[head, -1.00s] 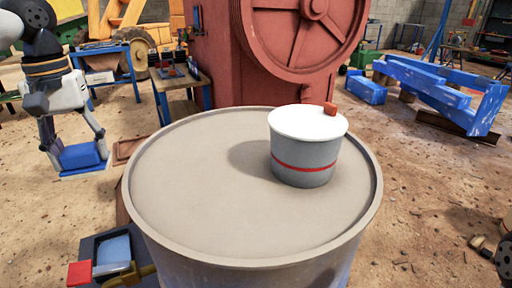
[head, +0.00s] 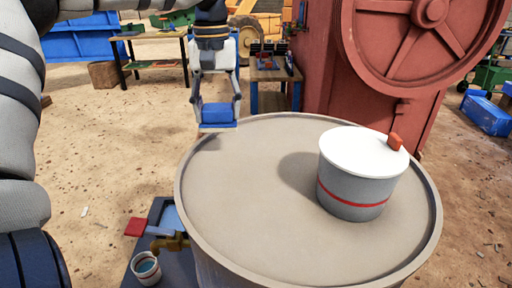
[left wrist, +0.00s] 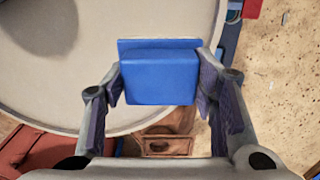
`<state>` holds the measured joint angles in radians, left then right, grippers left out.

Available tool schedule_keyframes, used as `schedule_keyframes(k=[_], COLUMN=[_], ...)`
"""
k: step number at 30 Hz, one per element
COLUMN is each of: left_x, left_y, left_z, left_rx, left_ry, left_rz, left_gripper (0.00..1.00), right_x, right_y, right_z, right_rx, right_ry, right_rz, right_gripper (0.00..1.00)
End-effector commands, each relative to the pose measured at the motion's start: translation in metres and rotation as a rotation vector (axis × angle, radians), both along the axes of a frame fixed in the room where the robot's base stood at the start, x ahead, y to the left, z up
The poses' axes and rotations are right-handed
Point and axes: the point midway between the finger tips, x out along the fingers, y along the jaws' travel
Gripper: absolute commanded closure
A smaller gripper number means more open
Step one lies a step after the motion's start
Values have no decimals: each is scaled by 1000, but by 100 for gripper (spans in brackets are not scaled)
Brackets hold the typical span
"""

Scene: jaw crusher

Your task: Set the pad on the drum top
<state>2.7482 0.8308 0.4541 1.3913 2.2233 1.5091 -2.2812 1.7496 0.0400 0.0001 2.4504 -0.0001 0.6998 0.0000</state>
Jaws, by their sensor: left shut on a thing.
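The blue pad (head: 218,113) is a small block with a thin, wider edge, held level in my left gripper (head: 216,105). In the head view it is at the far left rim of the drum top (head: 245,205), which is round and beige with a raised rim. In the left wrist view the pad (left wrist: 160,76) sits between both fingers and overlaps the drum top (left wrist: 90,85) near its rim. Whether it touches the drum is hard to tell; a small shadow lies just below it. My right gripper is not in view.
A grey can with a red band and white lid (head: 360,165) stands on the right of the drum top. The left and front of the top are clear. A red machine with a wheel (head: 420,30) stands behind. A small cup (head: 146,266) is at the lower left.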

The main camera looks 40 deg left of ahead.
Motion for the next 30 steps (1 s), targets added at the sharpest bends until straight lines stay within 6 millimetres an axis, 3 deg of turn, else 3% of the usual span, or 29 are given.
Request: schedule_keyframes(k=[6,10,15,28,29,30], left_x=[28,35,40,40,40,40], left_y=[-29,-36,-41,-41,-41,-41], left_z=[-45,-56,-85,-97,-96,-96], left_rx=[1,2,1,-2,-2,-2], left_ry=[6,3,-1,-2,-3,-3], left_rz=[-1,-1,-1,-1,-1,-1], left_gripper=[70,70,70,70,43,34], right_x=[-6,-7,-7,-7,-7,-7], right_y=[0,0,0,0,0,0], right_z=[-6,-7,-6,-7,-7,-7], right_rx=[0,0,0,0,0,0], right_ry=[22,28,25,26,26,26], right_rz=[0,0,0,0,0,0], right_gripper=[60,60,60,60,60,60])
